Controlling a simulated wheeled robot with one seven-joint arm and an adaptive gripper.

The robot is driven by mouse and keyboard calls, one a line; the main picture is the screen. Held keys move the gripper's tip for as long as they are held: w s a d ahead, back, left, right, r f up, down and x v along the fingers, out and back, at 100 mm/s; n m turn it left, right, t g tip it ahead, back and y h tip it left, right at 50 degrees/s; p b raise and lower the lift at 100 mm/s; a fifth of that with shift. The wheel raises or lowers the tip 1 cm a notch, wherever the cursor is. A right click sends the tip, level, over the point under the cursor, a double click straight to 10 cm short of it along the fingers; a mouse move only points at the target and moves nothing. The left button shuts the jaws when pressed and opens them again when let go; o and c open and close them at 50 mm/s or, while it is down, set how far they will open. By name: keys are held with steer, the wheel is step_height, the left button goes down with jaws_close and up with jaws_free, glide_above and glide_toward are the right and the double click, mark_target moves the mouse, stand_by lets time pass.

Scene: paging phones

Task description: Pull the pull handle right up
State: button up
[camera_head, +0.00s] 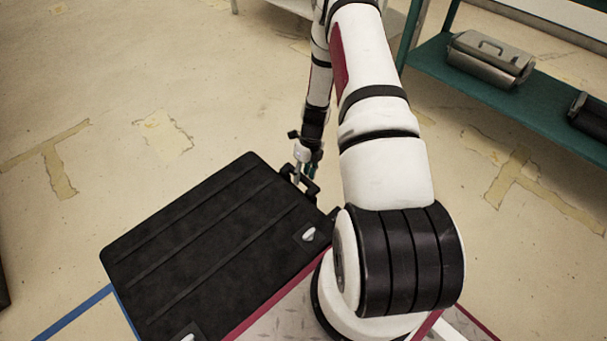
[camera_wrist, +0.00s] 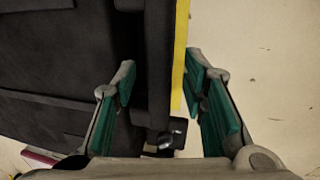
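A black ridged case (camera_head: 205,235) lies in front of me in the head view. Its pull handle (camera_head: 312,192) is a small black loop at the case's far right edge, partly hidden by my gripper (camera_head: 306,165). In the wrist view, the handle's dark bar (camera_wrist: 156,75) runs upright between my two teal-padded fingers. The fingers stand apart, one on each side of the bar, with a gap on the right side. I cannot tell whether the left finger touches it. The case body (camera_wrist: 60,60) fills the left of the wrist view.
A green shelf (camera_head: 440,68) at the upper right holds a grey metal box (camera_head: 490,58) and a dark item (camera_head: 590,115). The tan floor (camera_head: 90,60) left of and beyond the case is clear. My arm covers the space right of the case.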

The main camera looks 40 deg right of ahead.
jaws_close()
step_height(320, 180, up, 36)
steer(key=p, duration=2.3)
steer(key=shift+r, duration=0.25)
steer(key=shift+w, duration=0.1)
jaws_free()
steer(key=shift+r, duration=0.15)
step_height(320, 180, up, 12)
steer(key=d, duration=0.2)
steer(key=shift+d+f, duration=0.15)
steer(key=shift+f, duration=0.05)
